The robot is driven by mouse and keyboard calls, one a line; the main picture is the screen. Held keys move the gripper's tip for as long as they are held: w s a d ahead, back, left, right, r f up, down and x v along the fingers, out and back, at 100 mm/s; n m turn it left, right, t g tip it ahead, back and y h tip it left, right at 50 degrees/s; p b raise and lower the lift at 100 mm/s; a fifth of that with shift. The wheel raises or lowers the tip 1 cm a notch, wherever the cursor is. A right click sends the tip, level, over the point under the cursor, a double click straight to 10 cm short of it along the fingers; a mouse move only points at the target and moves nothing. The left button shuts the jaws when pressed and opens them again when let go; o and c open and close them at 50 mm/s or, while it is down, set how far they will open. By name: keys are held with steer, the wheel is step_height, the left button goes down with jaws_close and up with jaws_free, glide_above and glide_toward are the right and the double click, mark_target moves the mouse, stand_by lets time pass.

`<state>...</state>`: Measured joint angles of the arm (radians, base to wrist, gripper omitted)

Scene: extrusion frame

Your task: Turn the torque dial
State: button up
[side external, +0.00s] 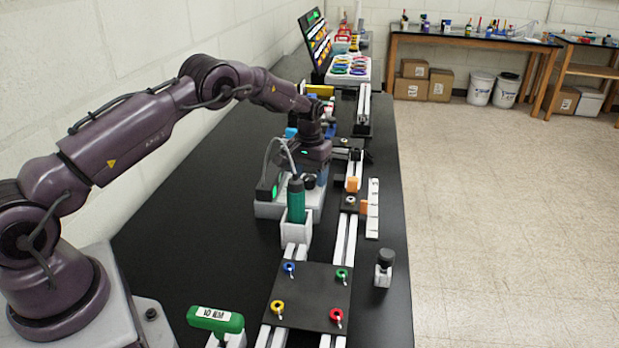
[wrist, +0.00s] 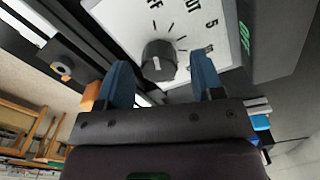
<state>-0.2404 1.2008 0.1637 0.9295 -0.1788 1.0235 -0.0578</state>
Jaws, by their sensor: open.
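The torque dial is a black knob (wrist: 159,60) with a white mark, on a white face (wrist: 125,18) printed with numbers and tick marks. In the side view the dial (side external: 309,182) sits on top of a pale box (side external: 270,209). My gripper (wrist: 160,66) is open, with one blue finger on each side of the knob in the wrist view. I cannot tell whether the fingers touch it. In the side view my gripper (side external: 319,178) is low over the box, close to the dial, and its fingers are partly hidden.
A black display (side external: 268,189) with green light stands on the box. A green-handled tool (side external: 296,200) stands in a white holder (side external: 297,232) in front. Orange blocks (side external: 352,184) and rails (side external: 347,240) lie to the right. A black plate (side external: 309,297) with coloured rings lies nearer.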

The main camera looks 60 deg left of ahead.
mark_target(310, 177)
step_height(310, 177, up, 12)
stand_by(0.4)
steer(key=shift+w, duration=0.1)
steer(key=s+d+r+m+t, duration=0.1)
steer(key=s+d+r, duration=0.4)
steer(key=s, duration=0.6)
steer(key=s+d+r+m+t, duration=0.2)
steer(key=s+d+r, duration=0.3)
steer(key=s, duration=0.6)
steer(key=s+d+r+m+t, duration=0.2)
steer(key=s+d+r, duration=0.4)
steer(key=s, duration=0.5)
steer(key=shift+s+d+t, duration=0.3)
steer(key=shift+s+d, duration=0.05)
steer(key=shift+d, duration=0.25)
steer(key=shift+r, duration=0.1)
